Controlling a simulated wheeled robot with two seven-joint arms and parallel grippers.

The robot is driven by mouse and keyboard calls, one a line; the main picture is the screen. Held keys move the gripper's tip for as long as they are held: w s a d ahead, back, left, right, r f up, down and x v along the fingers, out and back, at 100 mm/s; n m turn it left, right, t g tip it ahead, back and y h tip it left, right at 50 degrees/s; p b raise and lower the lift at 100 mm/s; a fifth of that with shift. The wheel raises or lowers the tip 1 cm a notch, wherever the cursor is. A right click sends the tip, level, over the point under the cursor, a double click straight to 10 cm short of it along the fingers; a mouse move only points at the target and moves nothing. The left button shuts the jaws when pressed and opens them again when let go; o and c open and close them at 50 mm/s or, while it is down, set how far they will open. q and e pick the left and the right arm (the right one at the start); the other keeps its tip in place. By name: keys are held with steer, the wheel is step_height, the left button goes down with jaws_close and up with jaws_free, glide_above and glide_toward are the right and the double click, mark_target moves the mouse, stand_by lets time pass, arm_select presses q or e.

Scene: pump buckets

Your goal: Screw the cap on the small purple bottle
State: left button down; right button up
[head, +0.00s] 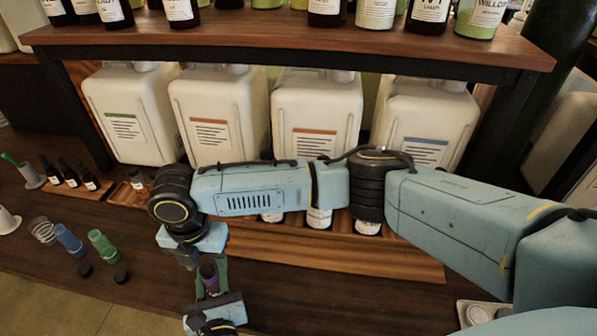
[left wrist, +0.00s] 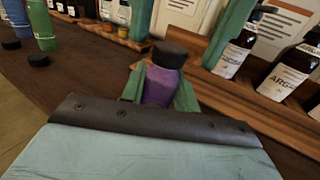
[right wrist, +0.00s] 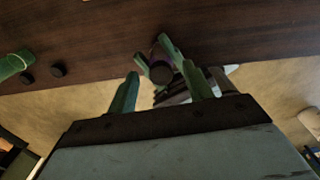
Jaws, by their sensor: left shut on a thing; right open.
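The small purple bottle (left wrist: 159,86) stands upright between the green fingers of my left gripper (left wrist: 158,92), which is shut on it. A black cap (left wrist: 169,54) sits on its mouth; whether its thread is tight cannot be told. My right gripper (right wrist: 159,68) is open, its fingers spread on either side above the cap, apart from it. In the right wrist view the cap (right wrist: 162,74) shows between and beyond these fingertips. In the head view the bottle (head: 209,276) is small and partly hidden by the grippers.
White jugs (head: 218,115) stand behind under a shelf (head: 300,45). Labelled dark bottles (left wrist: 287,73) stand in a wooden rack close by on the right.

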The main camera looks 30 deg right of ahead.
mark_target(207, 268)
steer(key=n, duration=0.3)
steer(key=shift+w+r+n, duration=0.1)
steer(key=shift+n, duration=0.3)
step_height(207, 268, up, 7)
arm_select(q)
steer(key=shift+r, duration=0.15)
steer(key=shift+r+p, duration=0.25)
steer(key=shift+p, duration=0.15)
steer(key=shift+r, duration=0.25)
steer(key=shift+r+p, duration=0.25)
steer(key=shift+p, duration=0.25)
steer(key=shift+r+p, duration=0.3)
steer(key=shift+r, duration=0.25)
steer(key=shift+r+p, duration=0.2)
steer(key=shift+p, duration=0.25)
steer(key=shift+r+p, duration=0.3)
steer(key=shift+r, duration=0.2)
arm_select(e)
steer(key=d+r+m, duration=0.4)
steer(key=d+m, duration=0.6)
steer(key=m, duration=0.6)
steer(key=d+r+m, duration=0.3)
steer(key=d+m, duration=0.7)
steer(key=m, duration=0.7)
steer(key=shift+s+r+m, duration=0.25)
steer(key=shift+r+m, duration=0.05)
steer(key=shift+r, duration=0.05)
